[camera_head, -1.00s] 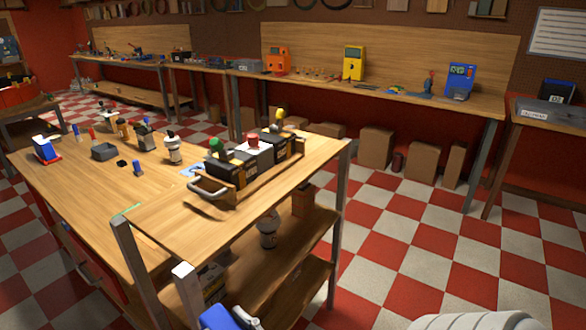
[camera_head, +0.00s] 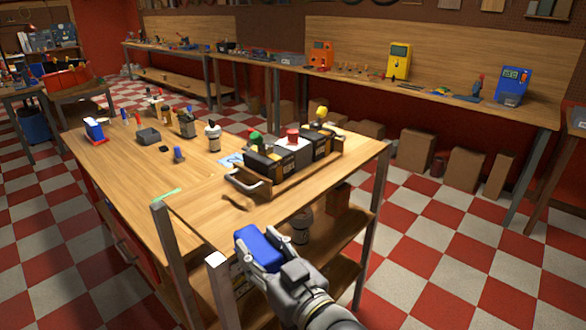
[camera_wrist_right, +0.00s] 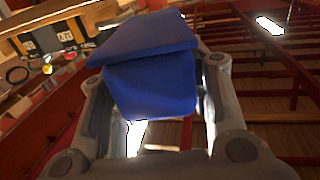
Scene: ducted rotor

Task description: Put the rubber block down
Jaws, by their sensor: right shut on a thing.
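The block appears apart from the bench top. My left gripper is in neither view.
A wooden tray (camera_head: 243,181) with several black boxes and coloured-top items stands on the bench's right part. A small grey bin (camera_head: 148,136), a white bottle (camera_head: 213,137) and a blue-and-white item (camera_head: 94,130) stand further left. The front bench top has bare room.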

